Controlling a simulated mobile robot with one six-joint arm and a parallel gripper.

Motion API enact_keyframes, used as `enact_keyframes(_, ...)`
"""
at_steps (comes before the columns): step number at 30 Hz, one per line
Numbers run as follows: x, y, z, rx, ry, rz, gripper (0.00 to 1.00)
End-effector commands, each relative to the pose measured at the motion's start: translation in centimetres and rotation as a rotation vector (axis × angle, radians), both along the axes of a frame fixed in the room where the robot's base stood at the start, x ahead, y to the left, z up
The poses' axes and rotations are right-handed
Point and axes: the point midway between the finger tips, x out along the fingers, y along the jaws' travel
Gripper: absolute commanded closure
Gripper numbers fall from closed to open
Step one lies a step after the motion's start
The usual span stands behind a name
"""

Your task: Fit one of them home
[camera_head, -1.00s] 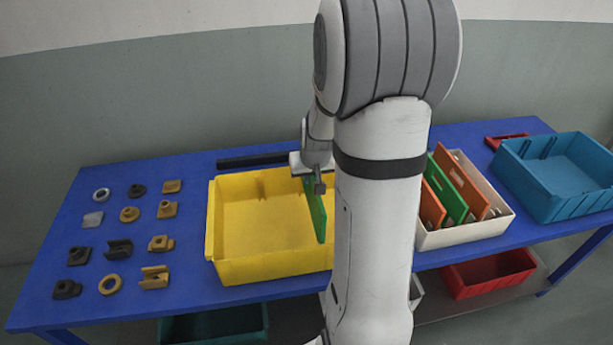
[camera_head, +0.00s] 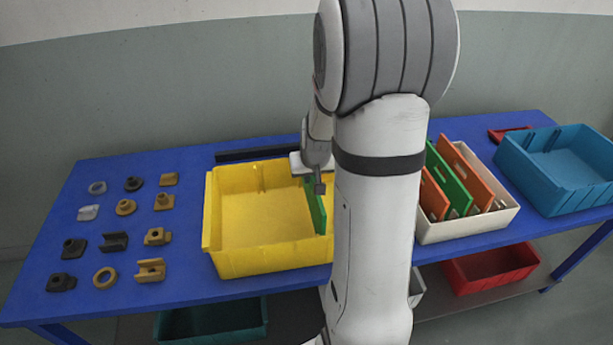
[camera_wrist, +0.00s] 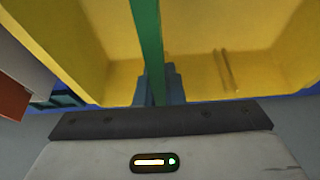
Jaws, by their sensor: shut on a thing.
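My gripper (camera_head: 318,185) is shut on a thin green divider panel (camera_head: 316,212) at the right part of the yellow bin (camera_head: 265,262). The panel stands on edge, running front to back, partly inside the bin; my arm covers the bin's right end. In the wrist view the green panel (camera_wrist: 148,35) runs up from between the jaws (camera_wrist: 157,88). A pair of ribs (camera_wrist: 225,70) shows on the bin wall to its right. Whether the panel sits in a slot or touches the floor cannot be told.
A white bin (camera_head: 470,229) with orange and green panels (camera_head: 452,185) stands right of my arm. A blue bin (camera_head: 555,172) is farther right. Several small parts (camera_head: 125,207) lie in rows at the left. A dark bar (camera_head: 255,154) lies behind the yellow bin.

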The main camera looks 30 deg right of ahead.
Motion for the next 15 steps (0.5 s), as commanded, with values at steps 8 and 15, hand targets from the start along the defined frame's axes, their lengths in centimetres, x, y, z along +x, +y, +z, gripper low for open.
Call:
enact_keyframes(8, 0.0, 0.0, -1.1, 0.0, -0.001, 0.0, 1.0)
enact_keyframes(15, 0.0, 0.0, -2.0, 0.0, -0.001, 0.0, 1.0)
